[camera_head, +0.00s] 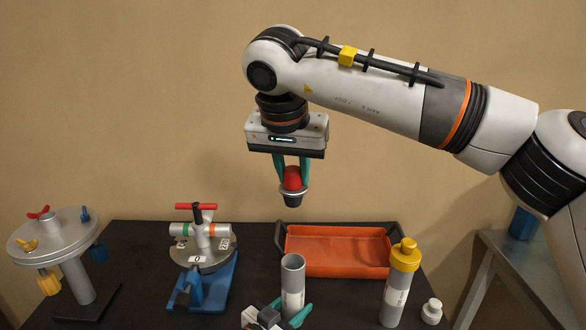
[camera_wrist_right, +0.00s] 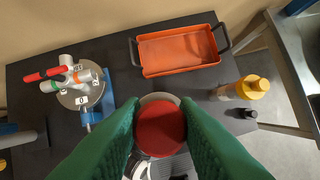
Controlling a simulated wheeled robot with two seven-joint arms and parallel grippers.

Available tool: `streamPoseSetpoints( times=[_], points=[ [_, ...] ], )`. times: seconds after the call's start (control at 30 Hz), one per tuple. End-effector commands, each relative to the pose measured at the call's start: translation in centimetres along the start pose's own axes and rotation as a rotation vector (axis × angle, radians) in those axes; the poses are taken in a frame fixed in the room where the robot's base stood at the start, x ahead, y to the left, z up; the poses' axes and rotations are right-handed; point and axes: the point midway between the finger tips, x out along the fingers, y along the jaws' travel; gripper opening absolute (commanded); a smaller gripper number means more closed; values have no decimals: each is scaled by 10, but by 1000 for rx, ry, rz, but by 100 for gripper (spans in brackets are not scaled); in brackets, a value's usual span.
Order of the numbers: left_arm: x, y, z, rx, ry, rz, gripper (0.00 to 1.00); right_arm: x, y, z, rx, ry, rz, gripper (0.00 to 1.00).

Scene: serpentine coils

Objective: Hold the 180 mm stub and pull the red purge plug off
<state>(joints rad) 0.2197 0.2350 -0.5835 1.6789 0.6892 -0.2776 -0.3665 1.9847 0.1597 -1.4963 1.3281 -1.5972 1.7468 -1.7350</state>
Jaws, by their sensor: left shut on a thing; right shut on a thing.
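The red purge plug (camera_head: 292,181), red on top with a grey tapered lower part, hangs between the green fingers of my right gripper (camera_head: 292,178), which is shut on it. The plug is clear of the stub, with a wide gap of air below it. The grey 180 mm stub (camera_head: 293,277) stands upright on the table with its open top showing. My left gripper (camera_head: 291,314) is shut on the stub low down, at the bottom of the picture. In the right wrist view the plug's red top (camera_wrist_right: 160,128) fills the space between the fingers and hides most of the stub.
An orange tray (camera_head: 337,229) lies behind the stub. A yellow-capped grey cylinder (camera_head: 396,290) and a small white capped piece (camera_head: 432,311) stand to the right. A blue-based valve fixture (camera_head: 207,281) and a round stand with coloured keys (camera_head: 54,237) are to the left.

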Motion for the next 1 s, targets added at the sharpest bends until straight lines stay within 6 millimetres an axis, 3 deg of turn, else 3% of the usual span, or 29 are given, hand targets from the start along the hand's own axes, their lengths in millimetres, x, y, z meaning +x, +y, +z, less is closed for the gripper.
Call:
streamPoseSetpoints(
  times=[0.47,0.5,0.63,1.0],
  points=[
    [1,0,-6,1,-2,0,25,5,0,-2,0,0,0,1],
    [1,0,-6,1,-2,0,46,5,0,-2,0,0,0,1],
    [1,0,-7,1,-1,0,68,5,0,-2,0,0,0,1],
    [0,0,-9,0,4,0,69,5,0,-2,0,0,0,1]
  ],
)
